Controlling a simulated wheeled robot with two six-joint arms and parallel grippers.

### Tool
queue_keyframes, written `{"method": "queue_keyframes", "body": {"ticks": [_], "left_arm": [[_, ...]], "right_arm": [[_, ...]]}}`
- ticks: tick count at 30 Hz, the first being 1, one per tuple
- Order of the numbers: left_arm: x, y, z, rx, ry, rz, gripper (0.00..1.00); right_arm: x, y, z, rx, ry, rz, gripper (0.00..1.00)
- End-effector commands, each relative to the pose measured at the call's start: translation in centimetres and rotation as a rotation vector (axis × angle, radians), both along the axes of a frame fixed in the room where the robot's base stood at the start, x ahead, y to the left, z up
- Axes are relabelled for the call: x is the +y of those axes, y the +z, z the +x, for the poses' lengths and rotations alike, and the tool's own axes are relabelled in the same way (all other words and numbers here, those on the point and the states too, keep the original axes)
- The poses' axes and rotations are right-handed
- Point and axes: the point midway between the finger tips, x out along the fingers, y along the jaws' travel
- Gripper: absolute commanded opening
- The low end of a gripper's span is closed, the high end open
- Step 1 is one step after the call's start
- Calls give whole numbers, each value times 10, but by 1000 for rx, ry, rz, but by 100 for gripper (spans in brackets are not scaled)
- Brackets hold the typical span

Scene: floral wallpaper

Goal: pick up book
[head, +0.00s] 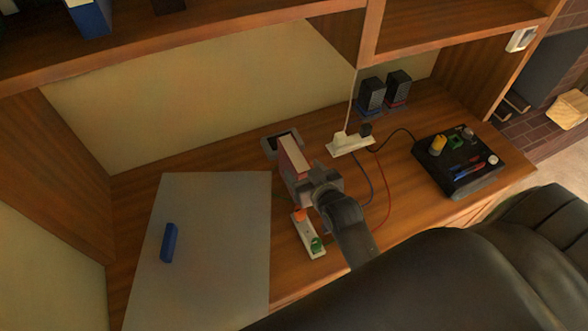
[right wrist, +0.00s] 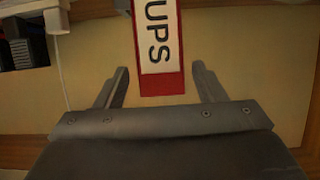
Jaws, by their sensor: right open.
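A red book (head: 291,156) with a pale top stands upright on the wooden desk, near the middle of the head view. In the right wrist view, the book (right wrist: 159,40) shows a red cover or spine with a white label reading "UPS". My right gripper (head: 307,177) is beside the near side of the book. In the right wrist view, my right gripper (right wrist: 160,75) is open, with the lower end of the book between the fingertips and a gap on each side. My left gripper is not in view.
A power strip (head: 309,234) lies just below the gripper, and a white socket block (head: 350,146) with cables lies beyond. A black box (head: 459,168) stands right. A grey mat (head: 208,270) with a blue object (head: 169,243) covers the left. A black chair (head: 450,275) blocks the front.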

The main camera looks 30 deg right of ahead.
Motion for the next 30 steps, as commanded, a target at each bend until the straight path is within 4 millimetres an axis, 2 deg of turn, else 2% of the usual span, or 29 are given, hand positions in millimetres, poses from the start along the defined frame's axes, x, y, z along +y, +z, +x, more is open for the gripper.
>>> {"method": "queue_keyframes", "body": {"ticks": [4, 9, 20, 30], "left_arm": [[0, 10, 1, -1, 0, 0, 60], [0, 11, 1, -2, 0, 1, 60], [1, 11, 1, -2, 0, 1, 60], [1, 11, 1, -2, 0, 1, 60]], "right_arm": [[1, -3, 19, -1, 1, -1, 64], [0, -12, 35, 0, 1, -1, 64], [0, -14, 40, -1, 0, -1, 62], [0, -14, 40, -1, 1, 0, 18]]}}
